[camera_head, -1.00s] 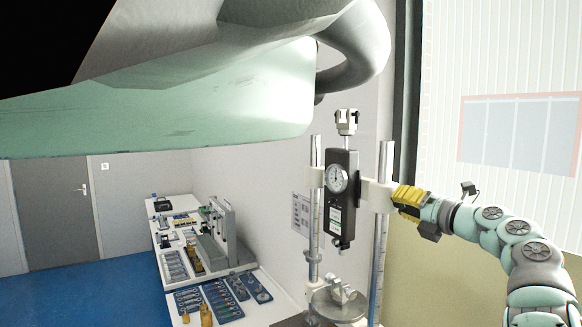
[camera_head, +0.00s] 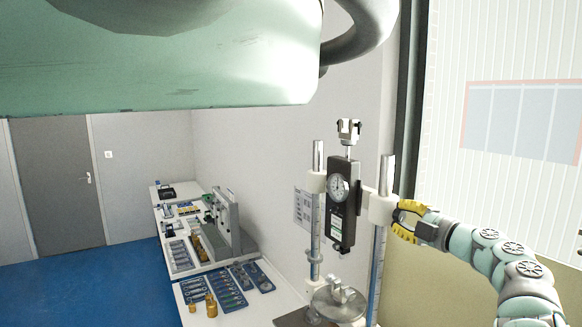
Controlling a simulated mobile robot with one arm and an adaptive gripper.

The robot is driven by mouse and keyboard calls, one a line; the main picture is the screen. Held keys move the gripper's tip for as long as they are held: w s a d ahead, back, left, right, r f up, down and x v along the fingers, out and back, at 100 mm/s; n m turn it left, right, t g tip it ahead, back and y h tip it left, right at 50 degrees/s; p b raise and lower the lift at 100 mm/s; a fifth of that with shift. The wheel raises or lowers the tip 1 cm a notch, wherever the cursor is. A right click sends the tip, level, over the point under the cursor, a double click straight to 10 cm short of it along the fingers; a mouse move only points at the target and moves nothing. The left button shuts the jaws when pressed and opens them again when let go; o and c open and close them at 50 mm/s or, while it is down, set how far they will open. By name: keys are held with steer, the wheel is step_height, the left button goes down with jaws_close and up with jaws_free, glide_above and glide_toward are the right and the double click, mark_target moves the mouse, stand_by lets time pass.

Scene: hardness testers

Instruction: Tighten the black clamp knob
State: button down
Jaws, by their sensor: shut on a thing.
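The test stand has two upright columns with a dark force gauge (camera_head: 342,205) with a round dial between them. A white clamp collar (camera_head: 381,209) sits around the right column (camera_head: 387,175). My gripper (camera_head: 397,220), with yellow fingers, reaches this collar from the right. Its fingers are shut at the collar's right side, around the spot of the black clamp knob.
A round metal plate with a small fixture (camera_head: 340,300) stands at the stand's base. A long white bench (camera_head: 185,290) with tools, weights and testers runs along the wall to the left. Blue floor (camera_head: 120,285) is clear further left.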

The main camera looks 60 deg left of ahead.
steer(key=m, duration=0.5)
steer(key=shift+f+m+p, duration=0.1)
steer(key=shift+m+p, duration=0.2)
steer(key=shift+p, duration=0.05)
steer(key=m, duration=0.5)
steer(key=shift+m, duration=0.4)
steer(key=c, duration=0.7)
jaws_free()
steer(key=shift+o, duration=0.2)
steer(key=d, duration=1.2)
steer(key=shift+s, duration=0.45)
